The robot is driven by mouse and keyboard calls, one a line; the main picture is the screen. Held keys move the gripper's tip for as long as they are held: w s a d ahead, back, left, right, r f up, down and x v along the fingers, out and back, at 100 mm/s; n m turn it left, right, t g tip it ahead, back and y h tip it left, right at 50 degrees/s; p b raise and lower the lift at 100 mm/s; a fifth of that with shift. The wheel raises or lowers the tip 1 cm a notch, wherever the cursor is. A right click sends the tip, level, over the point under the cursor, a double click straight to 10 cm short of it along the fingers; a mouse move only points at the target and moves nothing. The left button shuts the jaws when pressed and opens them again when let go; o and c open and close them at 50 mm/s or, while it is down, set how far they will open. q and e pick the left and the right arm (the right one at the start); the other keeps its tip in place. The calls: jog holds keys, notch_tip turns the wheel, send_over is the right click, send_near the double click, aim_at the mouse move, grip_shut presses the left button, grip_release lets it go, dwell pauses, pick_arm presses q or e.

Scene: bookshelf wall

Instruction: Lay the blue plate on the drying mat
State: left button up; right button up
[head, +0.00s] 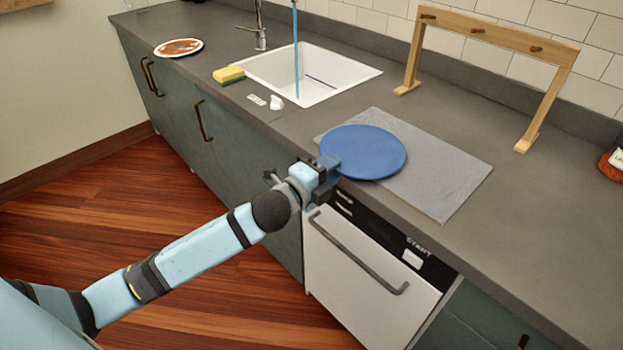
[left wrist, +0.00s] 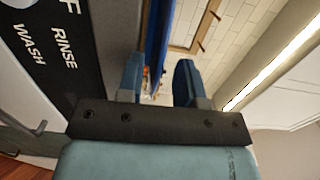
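The blue plate (head: 364,152) lies flat over the left part of the grey drying mat (head: 450,180) on the counter. Its left rim reaches past the mat toward the counter's front edge. My left gripper (head: 328,168) is at this rim. In the left wrist view the plate shows edge-on as a blue strip (left wrist: 157,45) between the two fingers (left wrist: 160,82). The fingers stand apart, with a gap between the plate and the right-hand finger; the plate is close to the left-hand finger, and I cannot tell whether they touch. My right gripper is not in view.
A wooden rack (head: 490,38) stands behind the mat. The sink (head: 345,75) with running water, a sponge (head: 228,75) and a dirty plate (head: 178,48) are to the left. A white dishwasher (head: 350,285) is below the counter edge.

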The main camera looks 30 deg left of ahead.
pick_arm(q)
jog(key=v, duration=1.3)
jog(key=shift+s, duration=0.2)
jog(key=shift+a, duration=0.1)
jog(key=s+d+f+n+g+y, duration=0.1)
jog(key=s+d+f+n+g, duration=0.2)
jog(key=f+n, duration=0.35)
jog(key=s+d+f+n+g, duration=0.1)
jog(key=s+d+f+n, duration=0.2)
jog(key=s+f+n, duration=0.3)
jog(key=s+d+f+n+g+y, duration=0.1)
jog(key=s+d+f+n+g, duration=0.15)
jog(key=f+n, duration=0.45)
notch_tip(320, 180, up, 15)
jog(key=s+a+m+p, duration=0.1)
jog(key=p, duration=2.2)
jog(key=shift+s+a, duration=0.25)
jog(key=shift+a, duration=0.1)
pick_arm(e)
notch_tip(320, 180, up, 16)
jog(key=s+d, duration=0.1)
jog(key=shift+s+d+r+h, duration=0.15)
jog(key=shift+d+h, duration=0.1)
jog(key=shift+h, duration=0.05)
pick_arm(q)
jog(key=shift+r+t, duration=0.1)
jog(key=shift+t, duration=0.15)
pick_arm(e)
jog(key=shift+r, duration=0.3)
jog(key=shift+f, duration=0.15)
